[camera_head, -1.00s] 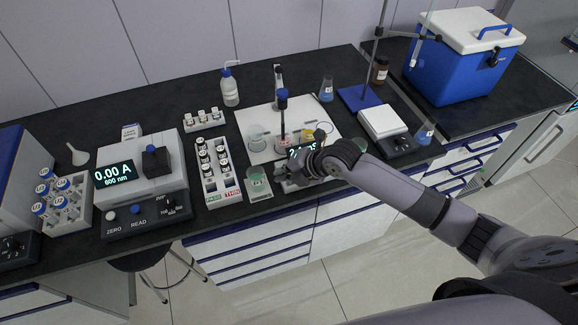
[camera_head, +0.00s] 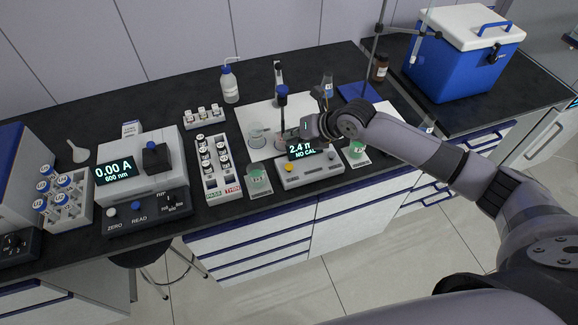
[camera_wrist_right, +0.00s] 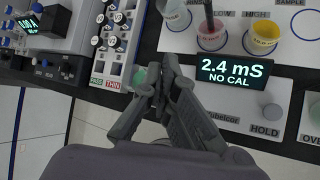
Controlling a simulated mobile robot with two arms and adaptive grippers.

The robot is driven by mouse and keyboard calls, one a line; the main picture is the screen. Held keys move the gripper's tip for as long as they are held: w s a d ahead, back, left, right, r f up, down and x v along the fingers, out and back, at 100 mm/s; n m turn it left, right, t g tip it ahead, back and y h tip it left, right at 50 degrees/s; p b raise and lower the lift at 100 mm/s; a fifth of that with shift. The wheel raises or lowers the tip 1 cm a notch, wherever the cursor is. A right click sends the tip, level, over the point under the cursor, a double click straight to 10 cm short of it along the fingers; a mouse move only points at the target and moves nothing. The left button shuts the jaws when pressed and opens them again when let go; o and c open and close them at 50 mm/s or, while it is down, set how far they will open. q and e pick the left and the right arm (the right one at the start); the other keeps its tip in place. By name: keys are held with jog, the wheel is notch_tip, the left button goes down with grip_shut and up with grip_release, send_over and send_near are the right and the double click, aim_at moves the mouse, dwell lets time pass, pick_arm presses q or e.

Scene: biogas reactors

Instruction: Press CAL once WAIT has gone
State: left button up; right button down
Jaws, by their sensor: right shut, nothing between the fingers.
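The meter (camera_head: 312,179) stands at the bench's front edge. Its display (camera_head: 305,150) reads 2.4 with NO CAL below; the wrist view display (camera_wrist_right: 234,71) reads 2.4 mS, NO CAL. No WAIT shows. A yellow button (camera_head: 289,168) is at the meter's left and a grey one (camera_head: 331,155) at its right. In the wrist view the grey button (camera_wrist_right: 271,111) is labelled HOLD; the yellow one is not seen, and my gripper covers that side. My right gripper (camera_wrist_right: 165,72) is shut and empty. My left gripper is out of view.
A white tray (camera_head: 256,117) with beakers and a probe stand (camera_head: 283,100) lies behind the meter. A vial rack (camera_head: 232,178) is further left. A blue-based stand (camera_head: 358,92) is behind my arm.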

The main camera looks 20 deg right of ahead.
aim_at(291, 165)
notch_tip(291, 165, down, 8)
jog(key=b, duration=0.5)
jog(key=shift+f+b, duration=0.1)
jog(key=shift+b, duration=0.2)
dwell(0.9)
jog(key=shift+f+b, duration=0.35)
jog(key=shift+b, duration=0.05)
jog(key=shift+f+b, duration=0.8)
jog(key=shift+f, duration=0.2)
dwell(0.8)
jog(key=shift+r, duration=0.1)
jog(key=shift+r+p, duration=0.95)
jog(key=shift+r, duration=0.35)
jog(key=shift+r+p, duration=1.85)
jog(key=shift+r, duration=0.7)
